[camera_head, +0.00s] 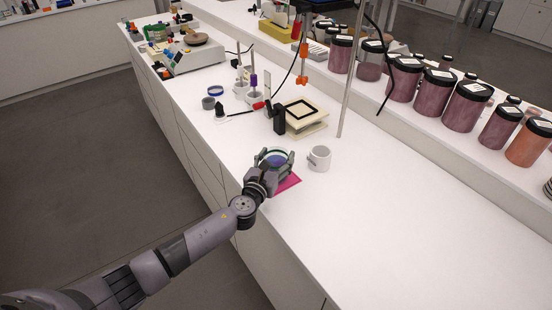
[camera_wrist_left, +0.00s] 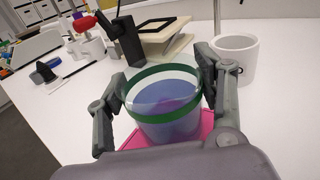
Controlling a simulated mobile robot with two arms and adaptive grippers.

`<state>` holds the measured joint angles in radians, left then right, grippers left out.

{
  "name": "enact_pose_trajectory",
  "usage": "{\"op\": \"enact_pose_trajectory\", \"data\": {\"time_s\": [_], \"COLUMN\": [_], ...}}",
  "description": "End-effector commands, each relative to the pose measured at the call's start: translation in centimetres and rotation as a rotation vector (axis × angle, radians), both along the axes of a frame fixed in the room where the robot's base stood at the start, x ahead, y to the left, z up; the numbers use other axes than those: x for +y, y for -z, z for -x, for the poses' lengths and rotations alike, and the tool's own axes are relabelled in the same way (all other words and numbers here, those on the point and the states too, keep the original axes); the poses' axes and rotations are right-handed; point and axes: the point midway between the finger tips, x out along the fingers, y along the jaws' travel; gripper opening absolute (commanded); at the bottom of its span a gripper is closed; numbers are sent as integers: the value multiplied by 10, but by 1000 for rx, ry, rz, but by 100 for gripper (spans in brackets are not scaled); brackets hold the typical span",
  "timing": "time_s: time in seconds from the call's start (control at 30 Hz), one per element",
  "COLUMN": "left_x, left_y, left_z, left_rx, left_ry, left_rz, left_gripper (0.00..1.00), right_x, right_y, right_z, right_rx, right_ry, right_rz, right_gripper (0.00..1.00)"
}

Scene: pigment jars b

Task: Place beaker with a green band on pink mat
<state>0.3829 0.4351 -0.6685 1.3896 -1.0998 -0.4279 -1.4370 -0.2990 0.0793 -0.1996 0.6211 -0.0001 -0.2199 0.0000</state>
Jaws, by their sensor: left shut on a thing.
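The clear beaker with a green band (camera_wrist_left: 165,106) is upright between the fingers of my left gripper (camera_wrist_left: 166,98), which is shut on it. In the head view the beaker (camera_head: 275,158) is partly hidden by the gripper (camera_head: 274,160). The pink mat (camera_head: 288,183) lies on the counter under and beside the beaker; it also shows in the left wrist view (camera_wrist_left: 207,122). The beaker is over the mat, but I cannot tell whether its base touches it. My right gripper is not in view.
A white mug (camera_head: 319,158) stands close to the right of the beaker. A cream press-like stand (camera_head: 302,117) is behind. Pigment jars (camera_head: 466,105) line the raised shelf at right. The front right of the counter (camera_head: 420,230) is clear.

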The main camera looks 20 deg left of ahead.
Motion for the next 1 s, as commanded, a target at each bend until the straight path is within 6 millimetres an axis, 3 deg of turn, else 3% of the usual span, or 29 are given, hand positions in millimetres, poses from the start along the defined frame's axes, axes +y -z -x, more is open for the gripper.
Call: {"op": "enact_pose_trajectory", "data": {"time_s": [0.07, 0.1, 0.3, 0.4, 0.77, 1.0], "left_x": [0, 0, 0, 0, 0, 3], "left_y": [2, 2, 2, 2, -2, -1], "left_z": [0, 0, 0, 0, 1, 38], "left_rx": [-3, 0, 0, 0, 0, 3], "left_ry": [0, 0, 0, 0, 0, 1], "left_rz": [0, 0, 0, -1, -1, -1], "left_gripper": [20, 64, 78, 82, 82, 82], "right_x": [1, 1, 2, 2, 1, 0], "right_y": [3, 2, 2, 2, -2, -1], "right_z": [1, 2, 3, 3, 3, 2], "right_rx": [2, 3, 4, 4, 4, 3], "right_ry": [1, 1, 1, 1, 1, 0], "right_rz": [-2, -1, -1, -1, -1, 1], "right_gripper": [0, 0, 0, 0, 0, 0]}}
